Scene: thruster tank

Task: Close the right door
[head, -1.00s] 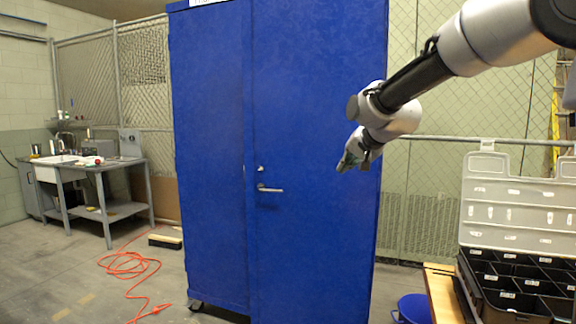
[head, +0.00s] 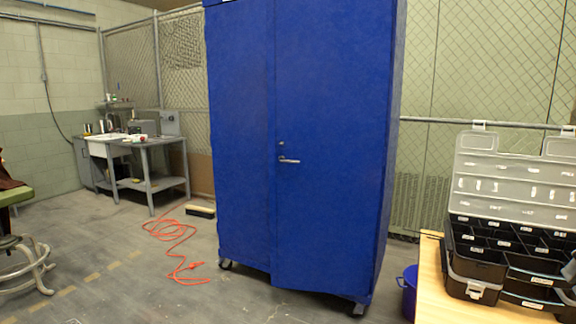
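The tall blue cabinet (head: 240,150) stands in the middle of the head view on casters. Its right door (head: 330,200) carries a silver lever handle (head: 289,160) with a lock above it, close to the seam between the two doors. My gripper and arm are not in view.
A wooden table (head: 450,310) with an open black organizer case (head: 480,262) stands at the right, beside a blue bucket (head: 408,290). An orange cord (head: 175,240) lies on the floor left of the cabinet. A grey workbench (head: 150,165) stands back left, a stool (head: 15,245) far left.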

